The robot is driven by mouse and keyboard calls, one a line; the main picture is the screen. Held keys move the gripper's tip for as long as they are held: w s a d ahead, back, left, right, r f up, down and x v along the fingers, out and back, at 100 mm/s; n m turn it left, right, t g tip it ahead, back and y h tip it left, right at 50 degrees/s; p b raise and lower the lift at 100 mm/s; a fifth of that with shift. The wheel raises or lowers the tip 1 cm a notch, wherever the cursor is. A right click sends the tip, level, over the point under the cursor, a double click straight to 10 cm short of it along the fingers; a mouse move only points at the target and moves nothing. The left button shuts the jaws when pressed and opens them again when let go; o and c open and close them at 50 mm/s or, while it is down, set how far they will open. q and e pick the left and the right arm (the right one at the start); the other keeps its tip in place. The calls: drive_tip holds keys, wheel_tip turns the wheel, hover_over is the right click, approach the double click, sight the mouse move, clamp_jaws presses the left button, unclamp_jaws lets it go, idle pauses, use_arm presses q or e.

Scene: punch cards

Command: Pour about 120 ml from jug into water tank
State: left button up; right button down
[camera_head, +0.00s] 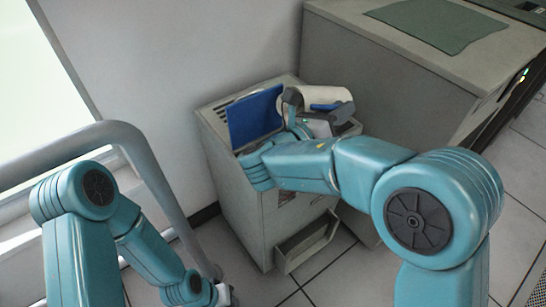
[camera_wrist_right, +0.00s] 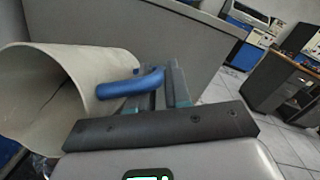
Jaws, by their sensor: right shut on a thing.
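The jug (camera_head: 325,95), cream with a blue handle, is tipped far over above the top of the grey cabinet unit. My right gripper (camera_head: 318,107) is shut on its blue handle. In the right wrist view, the jug (camera_wrist_right: 85,75) lies on its side with its wide mouth toward the left. The handle (camera_wrist_right: 130,84) sits at the fingers (camera_wrist_right: 165,90). A raised blue flap (camera_head: 255,118) stands on the cabinet, which seems to house the water tank; its opening is hidden by my arm. I cannot see the water level. My left gripper (camera_head: 223,297) hangs low, partly cut off.
The grey cabinet (camera_head: 235,190) has an open tray (camera_head: 305,243) low on its front. A larger grey cabinet (camera_head: 395,85) with a green mat (camera_head: 435,25) stands to the right. A grey rail (camera_head: 150,170) is at left. The tiled floor (camera_head: 350,275) is clear in front.

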drive_tip(key=shift+s+a+f+h+b, duration=0.15)
drive_tip(key=shift+s+f+h+b, duration=0.05)
drive_tip(key=shift+f+h+b, duration=0.15)
idle(0.5)
drive_tip(key=shift+d+f+t, duration=0.2)
drive_tip(key=shift+t, duration=0.1)
